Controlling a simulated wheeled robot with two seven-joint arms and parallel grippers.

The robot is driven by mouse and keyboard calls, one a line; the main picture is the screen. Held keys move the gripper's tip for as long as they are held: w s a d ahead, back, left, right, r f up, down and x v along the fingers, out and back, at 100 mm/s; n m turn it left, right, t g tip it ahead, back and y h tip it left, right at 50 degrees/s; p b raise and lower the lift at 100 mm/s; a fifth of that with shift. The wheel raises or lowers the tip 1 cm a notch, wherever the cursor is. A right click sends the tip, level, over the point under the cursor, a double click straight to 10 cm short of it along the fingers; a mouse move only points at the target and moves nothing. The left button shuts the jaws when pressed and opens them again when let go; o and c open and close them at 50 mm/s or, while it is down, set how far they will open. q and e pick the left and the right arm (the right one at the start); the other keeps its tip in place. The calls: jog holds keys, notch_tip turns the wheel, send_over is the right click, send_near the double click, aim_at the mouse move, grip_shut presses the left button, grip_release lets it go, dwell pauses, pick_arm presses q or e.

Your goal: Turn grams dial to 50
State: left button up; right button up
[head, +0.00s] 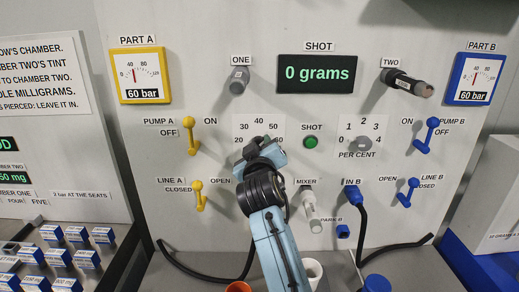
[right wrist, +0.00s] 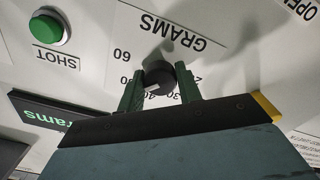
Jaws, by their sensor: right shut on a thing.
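The grams dial's scale card (head: 240,127) is on the upright panel in the head view, with numbers 20 to 60 readable around my gripper. My right gripper (head: 262,147) is in front of it and covers most of the knob there. In the right wrist view, upside down, my right gripper (right wrist: 159,88) has one finger on each side of the dark round knob (right wrist: 158,76) and is shut on it. A pale mark shows on the knob's face; I cannot tell exactly which number it points to. The display (head: 318,74) reads 0 grams. My left gripper is not in view.
A green SHOT button (head: 311,142) and the PER CENT dial (head: 361,142) are right of the gripper. The MIXER lever (head: 310,208) and a black hose at IN B (head: 354,195) are below right. Yellow levers (head: 190,135) stand at left.

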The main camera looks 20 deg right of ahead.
dwell(0.4)
jog(key=o, duration=1)
jog(key=b+v, duration=0.1)
jog(key=v, duration=1.2)
jog(key=shift+s+a, duration=0.1)
jog(key=shift+s, duration=0.1)
